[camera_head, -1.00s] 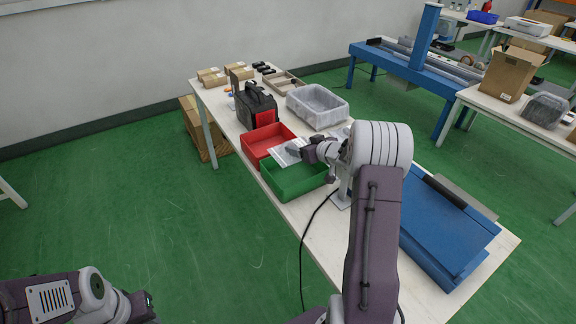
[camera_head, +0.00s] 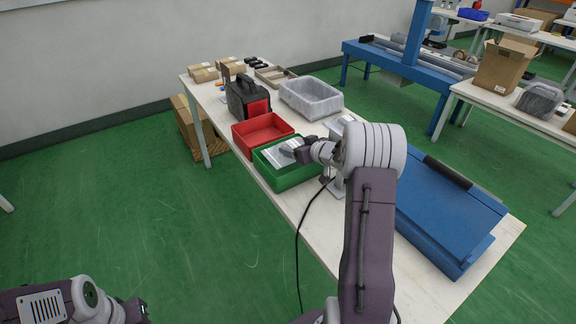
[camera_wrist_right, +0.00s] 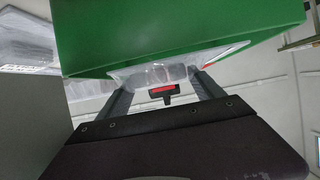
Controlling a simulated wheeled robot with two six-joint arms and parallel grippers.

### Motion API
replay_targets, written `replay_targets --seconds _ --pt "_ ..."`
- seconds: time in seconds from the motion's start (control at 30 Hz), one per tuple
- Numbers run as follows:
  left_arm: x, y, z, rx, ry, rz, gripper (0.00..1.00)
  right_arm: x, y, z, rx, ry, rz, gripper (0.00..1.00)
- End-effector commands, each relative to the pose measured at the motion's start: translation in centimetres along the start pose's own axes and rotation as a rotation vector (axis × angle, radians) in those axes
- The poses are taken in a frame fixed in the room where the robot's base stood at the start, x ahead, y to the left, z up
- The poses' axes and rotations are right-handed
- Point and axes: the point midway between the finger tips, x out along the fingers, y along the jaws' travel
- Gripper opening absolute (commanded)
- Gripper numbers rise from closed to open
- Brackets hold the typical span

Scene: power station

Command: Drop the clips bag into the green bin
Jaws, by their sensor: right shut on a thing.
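The clips bag (camera_head: 281,153) is a pale, clear flat bag with light printed areas, held at the tip of my right gripper (camera_head: 297,153). The gripper is shut on it, and the bag is over the green bin (camera_head: 291,180), near its rim. In the right wrist view the bag (camera_wrist_right: 165,72) lies between the two fingers (camera_wrist_right: 165,88), with the green bin wall (camera_wrist_right: 180,35) large behind it. The bin's inside is partly hidden by the bag and gripper. My left gripper (camera_head: 137,308) shows at the lower left, clear of the table; its jaws are unclear.
A red bin (camera_head: 262,130) stands beside the green one. A grey tub (camera_head: 311,98), a black case (camera_head: 246,98) and small boxes (camera_head: 204,74) stand farther back on the white table (camera_head: 318,240). A large blue case (camera_head: 445,215) fills the right end.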

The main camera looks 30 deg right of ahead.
Motion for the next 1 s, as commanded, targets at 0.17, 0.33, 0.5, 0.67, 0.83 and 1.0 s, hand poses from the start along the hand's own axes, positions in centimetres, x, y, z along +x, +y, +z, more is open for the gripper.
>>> replay_targets --seconds 0.17,0.33,0.5,0.67,0.83,1.0 --pt "-0.1 0.0 0.0 0.0 0.0 0.0 0.36 0.0 0.0 -0.1 0.0 0.0 0.0 1.0" --pt "-0.1 0.0 0.0 0.0 0.0 0.0 0.36 0.0 0.0 -0.1 0.0 0.001 0.001 1.0" --pt "-0.3 0.0 0.0 0.0 0.0 0.0 0.36 -0.9 0.1 -0.2 0.001 0.0 0.003 1.0" --pt "-1.2 0.0 -0.1 0.0 0.0 0.0 0.36 -4.5 0.1 -0.4 0.001 0.0 0.006 1.0" --pt "-1.9 0.0 -0.2 0.0 0.0 0.0 0.36 -7.8 0.0 -0.3 0.001 0.0 0.004 1.0" --pt "-2.1 0.0 -0.2 0.0 0.0 0.0 0.36 -9.1 -0.1 -0.1 0.0 -0.001 0.002 1.0"
